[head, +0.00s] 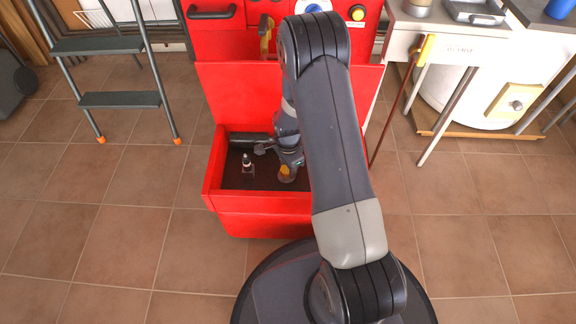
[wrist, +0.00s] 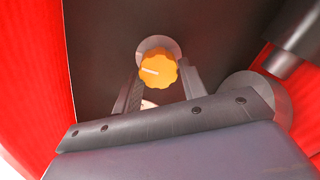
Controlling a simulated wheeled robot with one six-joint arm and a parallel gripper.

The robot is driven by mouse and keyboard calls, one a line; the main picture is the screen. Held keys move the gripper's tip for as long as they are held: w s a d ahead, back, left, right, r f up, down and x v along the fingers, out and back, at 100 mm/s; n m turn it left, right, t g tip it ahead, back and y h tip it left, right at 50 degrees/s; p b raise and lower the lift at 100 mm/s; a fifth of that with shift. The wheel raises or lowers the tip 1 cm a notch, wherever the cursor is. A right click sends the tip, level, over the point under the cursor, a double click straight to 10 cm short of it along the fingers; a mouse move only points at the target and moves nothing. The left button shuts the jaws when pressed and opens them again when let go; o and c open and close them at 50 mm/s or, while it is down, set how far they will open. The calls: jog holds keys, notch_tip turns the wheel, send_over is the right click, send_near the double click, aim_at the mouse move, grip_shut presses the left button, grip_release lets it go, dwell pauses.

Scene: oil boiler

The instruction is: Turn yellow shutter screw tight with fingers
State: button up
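The yellow shutter screw (wrist: 157,70) is a scalloped knob with a pale line across its face, in the upper middle of the wrist view. It sits on a round grey mount against a dark surface. My gripper (wrist: 160,84) is open, with one finger to each side of the knob's lower part. I cannot tell whether either finger touches it. In the head view the yellow screw (head: 286,176) shows small inside the red housing, partly hidden by my gripper (head: 289,160) just above it.
The red housing (head: 211,178) has raised walls around a dark interior. A small white-tipped part (head: 247,163) stands inside it, left of my gripper. A dark cylinder (wrist: 294,45) is at the wrist view's upper right. A stepladder (head: 120,99) stands left; a table (head: 450,45) stands right.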

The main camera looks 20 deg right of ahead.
jog(key=o, duration=0.4)
notch_tip(320, 180, up, 11)
jog(key=p, duration=0.4)
jog(key=shift+f, duration=0.1)
notch_tip(320, 180, down, 11)
jog(key=b, duration=0.4)
dwell(0.3)
jog(key=shift+r, duration=0.2)
